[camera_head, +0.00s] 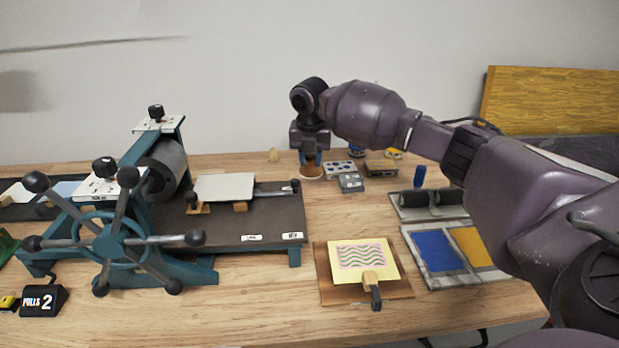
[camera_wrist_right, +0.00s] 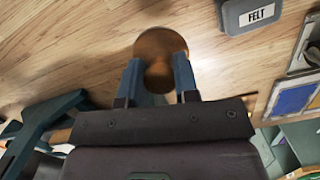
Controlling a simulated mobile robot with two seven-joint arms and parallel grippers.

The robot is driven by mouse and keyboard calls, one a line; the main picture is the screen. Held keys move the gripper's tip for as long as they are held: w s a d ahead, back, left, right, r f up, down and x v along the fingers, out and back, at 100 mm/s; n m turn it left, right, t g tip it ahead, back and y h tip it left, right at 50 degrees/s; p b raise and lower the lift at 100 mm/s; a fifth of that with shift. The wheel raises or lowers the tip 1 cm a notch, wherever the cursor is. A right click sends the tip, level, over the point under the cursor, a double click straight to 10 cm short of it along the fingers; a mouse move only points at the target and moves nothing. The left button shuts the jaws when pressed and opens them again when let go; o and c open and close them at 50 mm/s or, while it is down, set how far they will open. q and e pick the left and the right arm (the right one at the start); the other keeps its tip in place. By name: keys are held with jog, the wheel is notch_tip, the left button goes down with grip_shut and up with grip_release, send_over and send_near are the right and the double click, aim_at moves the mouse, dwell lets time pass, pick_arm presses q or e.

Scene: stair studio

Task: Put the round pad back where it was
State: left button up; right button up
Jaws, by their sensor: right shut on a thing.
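The round pad (camera_head: 312,170) shows as a brown disc near the back of the wooden table, right of the press. In the right wrist view the round pad (camera_wrist_right: 160,45) sits between the two blue fingers, its far edge sticking out past them. My right gripper (camera_head: 310,158) points down and is shut on it; its fingers also show in the right wrist view (camera_wrist_right: 158,60). A pale rim shows under the pad in the head view; I cannot tell whether the pad touches what is below. My left gripper is not in view.
A grey box marked FELT (camera_wrist_right: 262,12) is just right of the pad. The teal press (camera_head: 120,240) with its bed (camera_head: 270,220) stands left. A board with a patterned sheet (camera_head: 365,257) lies in front, and a tray of blue and yellow ink (camera_head: 405,238) lies right.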

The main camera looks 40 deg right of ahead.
aim_at(311, 168)
notch_tip(311, 168, down, 5)
jog(key=shift+f+b, duration=0.2)
jog(key=shift+b, duration=0.3)
jog(key=shift+f, duration=0.2)
jog(key=shift+r, duration=0.15)
jog(key=o, duration=0.7)
jog(key=shift+f, duration=0.2)
jog(key=shift+o, duration=0.7)
